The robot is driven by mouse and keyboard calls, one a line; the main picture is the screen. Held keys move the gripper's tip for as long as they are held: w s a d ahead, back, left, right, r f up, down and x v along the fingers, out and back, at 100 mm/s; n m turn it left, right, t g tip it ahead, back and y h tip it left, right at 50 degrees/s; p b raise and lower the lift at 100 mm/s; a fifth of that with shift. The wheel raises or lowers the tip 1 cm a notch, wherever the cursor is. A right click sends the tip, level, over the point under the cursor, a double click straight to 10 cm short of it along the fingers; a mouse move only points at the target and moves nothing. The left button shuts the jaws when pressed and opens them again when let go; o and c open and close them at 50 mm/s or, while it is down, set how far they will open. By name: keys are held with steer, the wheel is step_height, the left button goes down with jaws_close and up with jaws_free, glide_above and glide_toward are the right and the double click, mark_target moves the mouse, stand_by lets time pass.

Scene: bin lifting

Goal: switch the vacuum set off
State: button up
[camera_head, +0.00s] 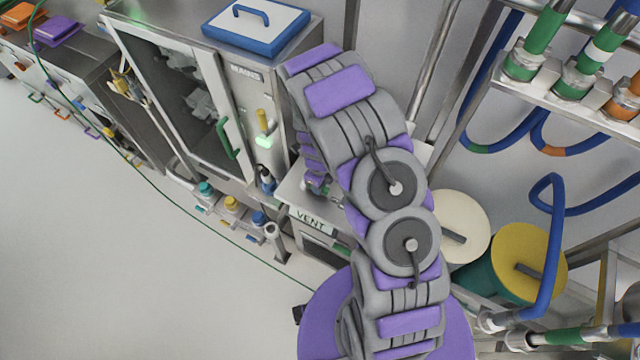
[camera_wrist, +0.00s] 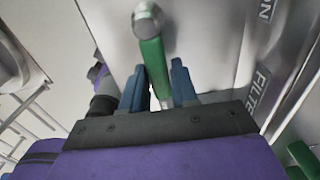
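My gripper (camera_wrist: 158,82) shows in the wrist view with its two blue fingers apart. A green lever (camera_wrist: 153,58) with a round metal end stands between the fingers, and a narrow gap shows beside it. I cannot see a firm grip on it. The lever is in front of a grey metal panel (camera_wrist: 215,45). One label on it ends in "ON", and another reads "FILTER" (camera_wrist: 258,90). In the head view my arm covers most of this place, and the fingers cannot be made out. No label reading "vacuum" shows.
A metal cabinet (camera_head: 160,75) marked "MAINS" has a yellow switch handle (camera_head: 263,122) with a green glow below it. A "VENT" panel (camera_head: 310,221) is beside my arm. Hose racks (camera_head: 600,95) and a yellow reel (camera_head: 520,262) are at right. The floor at left is clear.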

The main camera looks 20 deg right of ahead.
steer(key=o, duration=0.4)
steer(key=shift+s+a, duration=0.1)
steer(key=shift+a, duration=0.05)
steer(key=shift+c, duration=0.2)
steer(key=shift+r, duration=0.1)
step_height(320, 180, up, 17)
steer(key=shift+p, duration=0.45)
stand_by(0.3)
